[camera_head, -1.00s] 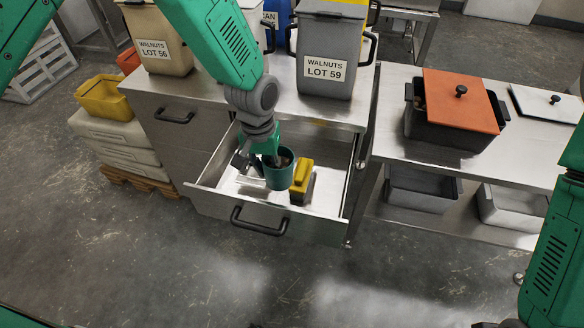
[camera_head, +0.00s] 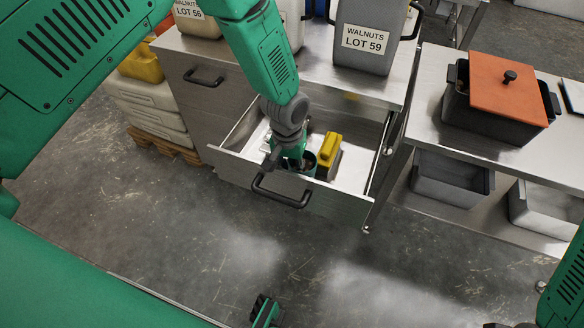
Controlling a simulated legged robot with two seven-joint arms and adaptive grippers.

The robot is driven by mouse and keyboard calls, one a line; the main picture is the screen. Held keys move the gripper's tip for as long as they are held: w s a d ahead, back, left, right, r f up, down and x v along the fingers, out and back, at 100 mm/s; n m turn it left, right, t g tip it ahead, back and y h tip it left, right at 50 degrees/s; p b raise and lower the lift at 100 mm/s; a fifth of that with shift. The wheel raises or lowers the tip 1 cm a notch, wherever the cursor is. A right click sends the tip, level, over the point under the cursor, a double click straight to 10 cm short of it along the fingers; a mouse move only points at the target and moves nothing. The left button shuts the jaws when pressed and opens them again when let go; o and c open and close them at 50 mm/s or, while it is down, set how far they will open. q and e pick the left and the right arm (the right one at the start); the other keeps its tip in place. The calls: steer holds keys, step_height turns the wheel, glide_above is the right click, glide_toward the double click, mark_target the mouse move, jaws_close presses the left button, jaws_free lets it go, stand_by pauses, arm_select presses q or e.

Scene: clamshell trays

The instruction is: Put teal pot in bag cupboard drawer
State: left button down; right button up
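The pulled-out metal cupboard drawer (camera_head: 352,203) is open at the front of the steel cupboard. The teal pot (camera_head: 311,165) is inside it, near the front panel, and largely hidden. My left gripper (camera_head: 285,158) reaches down into the drawer at the pot, overlapping its left side. Its fingers are largely hidden, so I cannot tell whether they grip the pot. A teal and dark piece (camera_head: 265,312) at the bottom edge may belong to my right gripper, but its opening does not show.
A yellow-topped block (camera_head: 328,152) stands right of the pot in the drawer. A grey walnut bin (camera_head: 369,38) stands on the cupboard. A dark crate with an orange lid (camera_head: 508,88) sits on the right bench. The floor in front is clear.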

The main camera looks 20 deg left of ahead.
arm_select(q)
steer(key=shift+a, duration=0.6)
steer(key=c, duration=1.7)
jaws_free()
steer(key=shift+a, duration=0.15)
steer(key=shift+d+r, duration=0.2)
steer(key=shift+d, duration=0.45)
steer(key=r, duration=0.4)
steer(key=r+p, duration=0.1)
steer(key=r, duration=0.2)
steer(key=r+p, duration=0.1)
steer(key=r, duration=0.3)
steer(key=shift+a+r, duration=0.25)
steer(key=shift+r, duration=0.1)
arm_select(e)
steer(key=shift+a+r, duration=0.2)
steer(key=shift+r, duration=1)
arm_select(q)
steer(key=shift+a, duration=0.15)
